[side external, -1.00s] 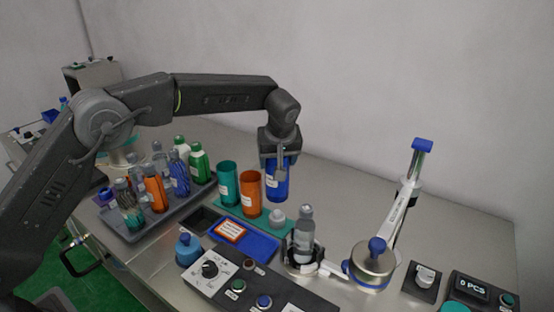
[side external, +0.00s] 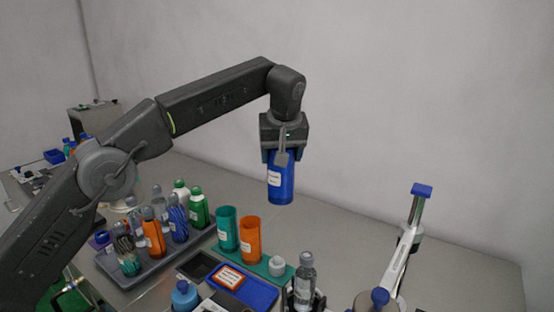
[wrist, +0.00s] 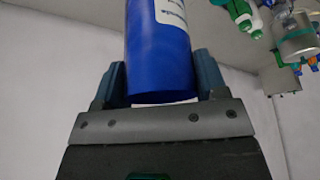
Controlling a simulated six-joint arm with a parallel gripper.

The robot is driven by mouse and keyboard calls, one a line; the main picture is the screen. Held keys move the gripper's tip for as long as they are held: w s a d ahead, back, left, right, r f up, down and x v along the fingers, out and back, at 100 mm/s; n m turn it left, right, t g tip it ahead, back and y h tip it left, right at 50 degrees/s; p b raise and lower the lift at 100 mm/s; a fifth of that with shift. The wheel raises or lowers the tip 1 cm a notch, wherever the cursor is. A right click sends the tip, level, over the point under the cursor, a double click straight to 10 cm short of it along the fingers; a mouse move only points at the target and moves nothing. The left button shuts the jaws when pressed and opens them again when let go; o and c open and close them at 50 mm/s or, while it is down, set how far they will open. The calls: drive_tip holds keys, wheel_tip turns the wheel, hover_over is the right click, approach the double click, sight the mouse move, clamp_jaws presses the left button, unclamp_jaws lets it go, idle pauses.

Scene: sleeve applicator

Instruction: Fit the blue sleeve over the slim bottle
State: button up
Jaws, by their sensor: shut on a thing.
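The blue sleeve (side external: 281,184) has a white label and hangs upright in my gripper (side external: 281,156), which is shut on its upper end. The wrist view also shows the sleeve (wrist: 160,50) between the two fingers of my gripper (wrist: 160,90). The slim bottle (side external: 304,280), clear grey with a grey cap, stands upright in a holder (side external: 290,298) at the bottom of the side view. The sleeve is well above the table and apart from the bottle, higher and slightly left of it in the picture.
A teal sleeve (side external: 227,230) and an orange sleeve (side external: 250,240) stand on a green mat (side external: 265,269). A grey tray (side external: 128,280) of several bottles is at left. A white lever arm with a blue top (side external: 421,190) rises at right. The back right table is clear.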

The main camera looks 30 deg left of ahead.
drive_tip(key=s+d+m+t+h, duration=0.15)
drive_tip(key=s+d+m, duration=0.35)
drive_tip(key=d, duration=0.5)
hover_over(308, 251)
drive_tip(key=s, duration=0.1)
wheel_tip(308, 251, down, 7)
drive_tip(key=shift+d+f, duration=0.15)
drive_tip(key=shift+s+f+g, duration=0.1)
drive_tip(key=shift+f+g, duration=0.05)
drive_tip(key=shift+g, duration=0.1)
drive_tip(key=shift+f, duration=4.75)
drive_tip(key=o, duration=1.2)
drive_tip(key=shift+c, duration=0.2)
drive_tip(key=shift+o, duration=0.4)
